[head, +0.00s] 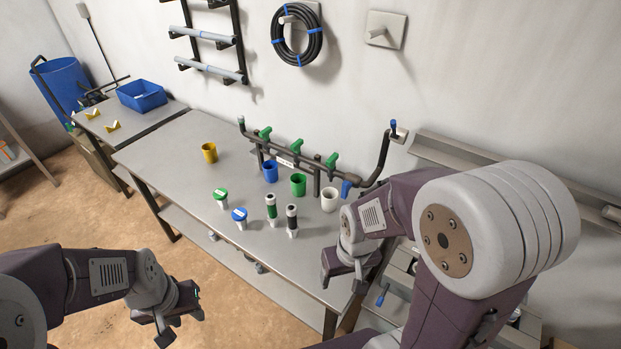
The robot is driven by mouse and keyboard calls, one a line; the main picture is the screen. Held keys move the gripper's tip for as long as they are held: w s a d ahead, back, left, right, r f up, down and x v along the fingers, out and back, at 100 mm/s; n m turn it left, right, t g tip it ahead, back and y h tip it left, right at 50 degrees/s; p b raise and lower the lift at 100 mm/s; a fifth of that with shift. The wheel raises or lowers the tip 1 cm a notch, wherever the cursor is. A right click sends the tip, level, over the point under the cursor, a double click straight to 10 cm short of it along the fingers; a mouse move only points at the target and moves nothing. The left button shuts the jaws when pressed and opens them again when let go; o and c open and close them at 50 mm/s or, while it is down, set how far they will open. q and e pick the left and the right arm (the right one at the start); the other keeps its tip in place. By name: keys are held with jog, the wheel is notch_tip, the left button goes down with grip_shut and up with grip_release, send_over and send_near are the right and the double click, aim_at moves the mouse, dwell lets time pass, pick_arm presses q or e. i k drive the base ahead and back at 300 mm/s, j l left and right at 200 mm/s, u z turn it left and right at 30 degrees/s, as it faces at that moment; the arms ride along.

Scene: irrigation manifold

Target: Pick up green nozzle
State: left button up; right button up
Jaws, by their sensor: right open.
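A small fitting with a green top and white lower part (221,196) stands upright on the left front part of the grey workbench (165,160). A dark upright cylinder with a green band (271,209) stands to its right; I cannot tell which of the two is the green nozzle. My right gripper (344,275) is open and empty at the bench's front right edge, right of both pieces and apart from them. My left gripper (182,318) looks open and empty, in front of the bench and apart from everything on it.
A blue-topped fitting (240,217) and a black-and-white cylinder (292,220) stand close by. Yellow (209,153), blue (270,172), green (298,185) and white (330,200) cups are behind. A pipe manifold with green valves (297,151) runs along the wall. The bench's left part is largely clear.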

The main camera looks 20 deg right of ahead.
aim_at(220, 195)
jog(key=z, duration=1.85)
jog(key=u, duration=2.15)
jog(key=i+j+z, duration=0.35)
jog(key=i+j, duration=0.15)
jog(key=i+j+z, duration=0.35)
jog(key=j, duration=0.25)
jog(key=i+j+z, duration=0.2)
jog(key=j, duration=0.15)
jog(key=i+j+z, duration=0.15)
jog(key=j, duration=0.2)
jog(key=i+j+z, duration=0.2)
jog(key=j, duration=0.2)
jog(key=j+z, duration=0.15)
jog(key=j, duration=0.25)
jog(key=i, duration=0.05)
